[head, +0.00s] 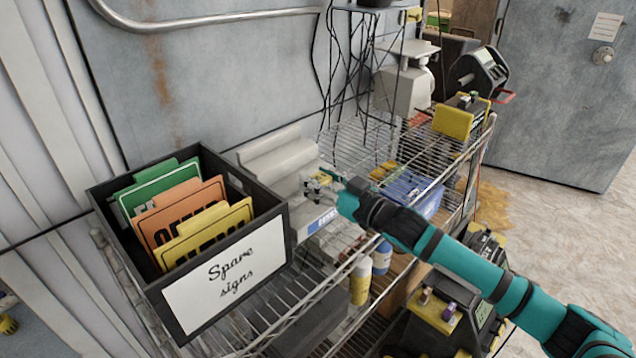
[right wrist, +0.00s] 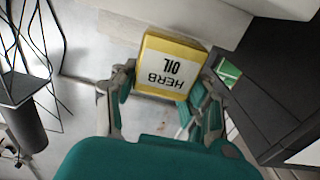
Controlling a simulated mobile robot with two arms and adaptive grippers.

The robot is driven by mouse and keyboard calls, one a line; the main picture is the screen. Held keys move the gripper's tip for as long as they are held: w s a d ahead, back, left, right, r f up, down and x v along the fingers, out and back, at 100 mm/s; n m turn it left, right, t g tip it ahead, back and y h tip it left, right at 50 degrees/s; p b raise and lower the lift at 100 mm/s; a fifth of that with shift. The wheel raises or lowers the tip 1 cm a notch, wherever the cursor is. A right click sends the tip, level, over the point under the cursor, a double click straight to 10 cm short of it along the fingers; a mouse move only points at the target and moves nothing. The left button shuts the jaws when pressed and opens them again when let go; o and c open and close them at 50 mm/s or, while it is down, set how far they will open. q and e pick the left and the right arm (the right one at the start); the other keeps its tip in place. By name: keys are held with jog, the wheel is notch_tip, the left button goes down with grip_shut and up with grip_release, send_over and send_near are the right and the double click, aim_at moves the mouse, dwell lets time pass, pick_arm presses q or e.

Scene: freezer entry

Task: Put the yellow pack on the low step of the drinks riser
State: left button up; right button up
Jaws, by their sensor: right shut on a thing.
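The yellow pack, labelled "HERB OIL" (right wrist: 172,66), is between the fingers of my right gripper (head: 319,183). The pale drinks riser (head: 268,153) has several steps and stands on the wire shelf. Its low front step carries a blue-and-white label (head: 322,221). The gripper and pack are over the riser's right end; I cannot tell whether the pack touches it. My left gripper is not seen.
A black crate of spare signs (head: 228,287) stands close left of the riser. Right of the gripper are dangling black cables, a blue box (head: 415,190) and a yellow device (head: 457,121) on the wire rack. Bottles (head: 361,282) stand on a lower shelf.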

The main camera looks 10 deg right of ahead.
jog(key=shift+w+d, duration=0.15)
jog(key=shift+w, duration=0.8)
jog(key=shift+w+f, duration=0.1)
jog(key=shift+f, duration=0.15)
notch_tip(320, 180, down, 3)
jog(key=shift+p, duration=0.5)
jog(key=shift+f, duration=0.1)
jog(key=shift+f, duration=0.1)
jog(key=o, duration=1.2)
